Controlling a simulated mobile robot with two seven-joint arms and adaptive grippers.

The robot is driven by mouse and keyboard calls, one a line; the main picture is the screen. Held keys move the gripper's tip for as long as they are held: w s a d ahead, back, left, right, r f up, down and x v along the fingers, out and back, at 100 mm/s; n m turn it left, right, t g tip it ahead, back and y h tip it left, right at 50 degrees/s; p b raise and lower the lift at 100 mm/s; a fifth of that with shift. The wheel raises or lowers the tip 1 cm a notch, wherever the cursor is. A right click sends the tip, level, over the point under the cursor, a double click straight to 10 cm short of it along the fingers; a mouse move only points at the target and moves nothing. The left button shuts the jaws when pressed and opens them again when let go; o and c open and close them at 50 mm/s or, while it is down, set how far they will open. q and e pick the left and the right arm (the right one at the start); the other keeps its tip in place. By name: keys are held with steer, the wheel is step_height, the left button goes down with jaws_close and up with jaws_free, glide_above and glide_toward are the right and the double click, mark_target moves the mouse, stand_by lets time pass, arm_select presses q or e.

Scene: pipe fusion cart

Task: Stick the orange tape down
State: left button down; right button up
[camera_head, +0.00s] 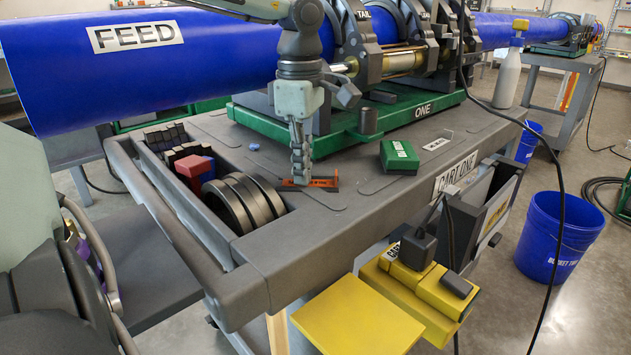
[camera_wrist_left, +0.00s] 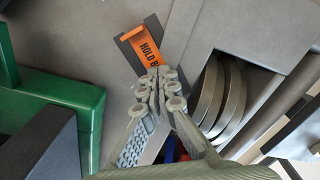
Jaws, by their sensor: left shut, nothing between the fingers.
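The orange tape (camera_head: 325,183) is a short strip with dark lettering. It lies over a dark grey patch on the cart top, right of the black rings. In the left wrist view the tape (camera_wrist_left: 146,46) starts just beyond my fingertips, with one end partly hidden behind them. My left gripper (camera_head: 301,180) points straight down at the tape's left part, its fingers shut and empty. In the left wrist view the closed fingertips (camera_wrist_left: 160,76) overlap the tape's near end; whether they touch or press it I cannot tell. My right gripper is not in view.
A green box (camera_head: 399,157) sits right of the tape on the cart (camera_head: 340,222). Behind is the green fusion machine base (camera_head: 395,118) under the blue pipe (camera_head: 200,60). Black rings (camera_head: 240,203) and a red block (camera_head: 193,172) fill the left recess. A black cable hangs at right.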

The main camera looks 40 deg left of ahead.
arm_select(q)
steer(key=shift+r+p, duration=2.5)
steer(key=shift+r, duration=1)
steer(key=shift+f, duration=0.1)
